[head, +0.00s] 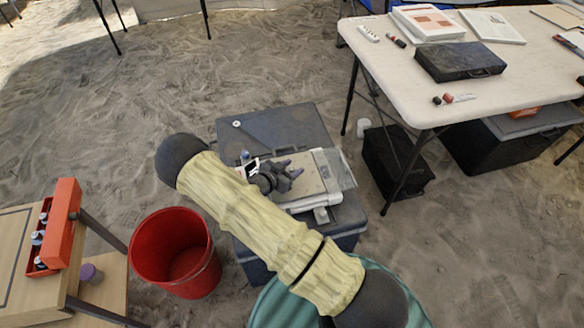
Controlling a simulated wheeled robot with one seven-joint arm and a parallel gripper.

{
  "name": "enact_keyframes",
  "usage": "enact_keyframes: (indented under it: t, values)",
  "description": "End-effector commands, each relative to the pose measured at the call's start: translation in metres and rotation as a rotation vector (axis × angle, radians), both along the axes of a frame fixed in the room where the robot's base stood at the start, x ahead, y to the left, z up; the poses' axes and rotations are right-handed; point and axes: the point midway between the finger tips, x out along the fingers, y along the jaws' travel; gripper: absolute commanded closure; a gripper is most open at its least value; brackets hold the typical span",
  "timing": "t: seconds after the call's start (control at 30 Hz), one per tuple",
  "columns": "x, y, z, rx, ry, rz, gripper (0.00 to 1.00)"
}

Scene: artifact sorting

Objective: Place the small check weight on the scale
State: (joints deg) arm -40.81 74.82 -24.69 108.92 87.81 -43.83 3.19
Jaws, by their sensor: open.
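The scale (310,176) is a flat device with a beige top and white edges, lying on a closed grey case (290,125). A clear panel stands at its right side. A small purple-and-white item (245,156) shows beside my wrist. My arm hides the scale's left part and the case's near left part.
A red bucket (175,255) stands left of the case. A wooden stand (30,235) with an orange tray (57,222) is at far left. A white table (480,75) with a black box (458,62) and books is at upper right. Sandy floor is clear at upper left.

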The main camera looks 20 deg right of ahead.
Motion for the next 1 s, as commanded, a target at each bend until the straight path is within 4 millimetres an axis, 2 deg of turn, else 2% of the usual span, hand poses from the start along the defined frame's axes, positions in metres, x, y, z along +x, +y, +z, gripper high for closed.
enact_keyframes:
  t: [0.53, 0.7, 1.0]
  values:
    - [-0.051, 0.077, 0.039, 0.002, 0.0, 0.002, 0.6]
    - [-0.058, 0.088, 0.043, 0.001, 0.0, 0.001, 0.6]
    - [-0.059, 0.088, 0.043, 0.0, 0.0, 0.001, 0.6]
